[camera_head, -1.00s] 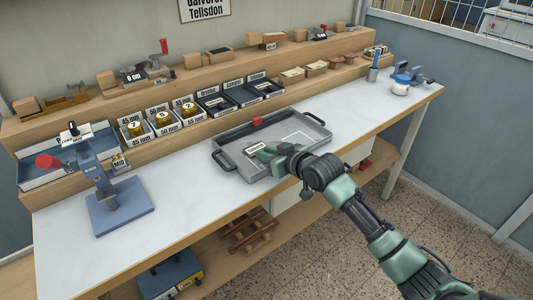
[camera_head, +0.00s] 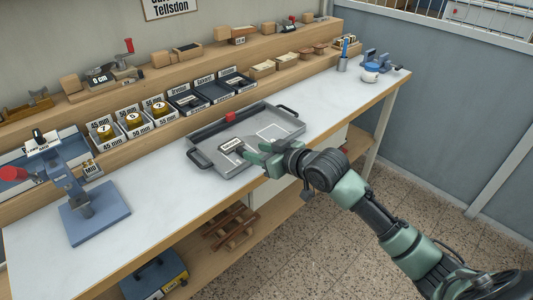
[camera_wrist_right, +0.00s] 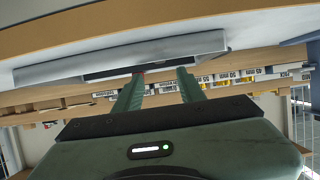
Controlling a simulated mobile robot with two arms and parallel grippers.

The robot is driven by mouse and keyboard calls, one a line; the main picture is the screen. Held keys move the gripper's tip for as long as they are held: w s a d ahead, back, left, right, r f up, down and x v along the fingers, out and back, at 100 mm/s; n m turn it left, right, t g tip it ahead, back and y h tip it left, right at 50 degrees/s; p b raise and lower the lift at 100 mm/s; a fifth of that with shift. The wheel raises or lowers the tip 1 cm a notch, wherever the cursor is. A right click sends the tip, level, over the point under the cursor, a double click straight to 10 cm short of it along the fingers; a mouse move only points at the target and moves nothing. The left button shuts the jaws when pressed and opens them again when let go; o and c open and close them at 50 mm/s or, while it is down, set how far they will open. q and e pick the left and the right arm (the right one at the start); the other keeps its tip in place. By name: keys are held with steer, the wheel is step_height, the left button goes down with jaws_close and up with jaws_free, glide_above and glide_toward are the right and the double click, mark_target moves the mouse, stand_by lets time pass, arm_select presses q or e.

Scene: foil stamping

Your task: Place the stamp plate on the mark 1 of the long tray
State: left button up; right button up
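The long grey tray (camera_head: 206,137) lies on the white bench top, with black handles at its ends and a red piece on its far rim. A small dark piece with a pale label (camera_head: 231,145), apparently the stamp plate, lies in its left part; its lettering is too small to read. A white outlined mark (camera_head: 272,132) shows on the tray floor to the right. My right gripper (camera_head: 253,152) is over the tray's near side, just right of the labelled piece. In the right wrist view its fingers (camera_wrist_right: 158,88) are apart with nothing visible between them. My left gripper is out of view.
A blue press (camera_head: 92,205) stands at the left. Bins with brass weights (camera_head: 133,122) and dark bins (camera_head: 213,91) line the back of the bench. A blue-grey tool and white cup (camera_head: 370,77) stand at the far right. Bench top on both sides of the tray is clear.

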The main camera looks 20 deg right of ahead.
steer(key=shift+v, duration=2)
